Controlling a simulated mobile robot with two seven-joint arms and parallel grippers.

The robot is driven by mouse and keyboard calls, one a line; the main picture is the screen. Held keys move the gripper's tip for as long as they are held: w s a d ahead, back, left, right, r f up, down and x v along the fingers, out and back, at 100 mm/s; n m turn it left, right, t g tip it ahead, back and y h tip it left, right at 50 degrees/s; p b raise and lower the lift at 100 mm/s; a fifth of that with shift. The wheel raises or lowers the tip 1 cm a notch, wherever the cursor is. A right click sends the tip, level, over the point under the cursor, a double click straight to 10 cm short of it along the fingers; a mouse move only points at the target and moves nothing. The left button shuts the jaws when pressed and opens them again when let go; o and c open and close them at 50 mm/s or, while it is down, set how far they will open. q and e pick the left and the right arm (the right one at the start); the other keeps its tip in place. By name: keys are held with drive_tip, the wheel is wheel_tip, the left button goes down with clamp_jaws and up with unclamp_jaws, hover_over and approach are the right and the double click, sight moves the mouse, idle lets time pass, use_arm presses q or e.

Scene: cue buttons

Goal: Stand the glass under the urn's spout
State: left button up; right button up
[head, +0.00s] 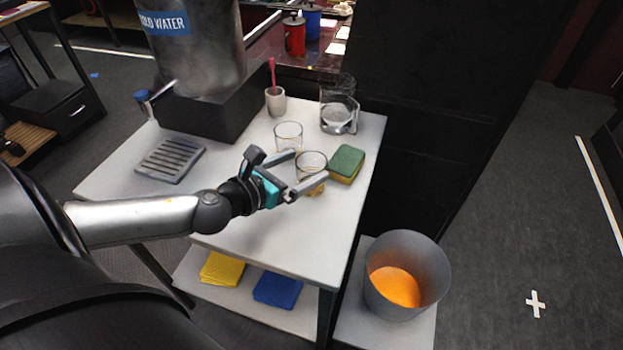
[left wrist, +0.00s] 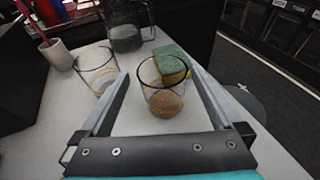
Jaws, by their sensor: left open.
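The metal urn (head: 200,55), labelled COLD WATER, stands on a dark block on the white table. A blue-handled tap (head: 142,97) shows at its left side, and a slotted drip tray (head: 170,158) lies in front with nothing on it. A glass with amber-brown contents at its bottom (left wrist: 163,90) stands upright between the open fingers of my left gripper (head: 309,168); contact cannot be told. A second, clear glass (head: 288,135) stands just behind, outside the fingers; it also shows in the left wrist view (left wrist: 96,68). My right gripper is not in view.
A green-yellow sponge (head: 347,162) lies close right of the gripper. A glass jug (head: 338,112) and a cup with a pink-red stirrer (head: 275,101) stand behind. A grey bin (head: 407,275), orange inside, stands lower right. The table's front left is clear.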

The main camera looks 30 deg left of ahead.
sight(320, 160)
use_arm(q)
drive_tip(key=shift+f+b+x, duration=0.2)
drive_tip(key=shift+b+x, duration=0.3)
drive_tip(key=shift+x, duration=2.65)
drive_tip(key=shift+s+d, duration=0.1)
drive_tip(key=shift+d, duration=0.05)
drive_tip(key=c, duration=1.3)
drive_tip(key=shift+c, duration=1.3)
drive_tip(key=shift+r, duration=0.1)
drive_tip(key=shift+r, duration=0.1)
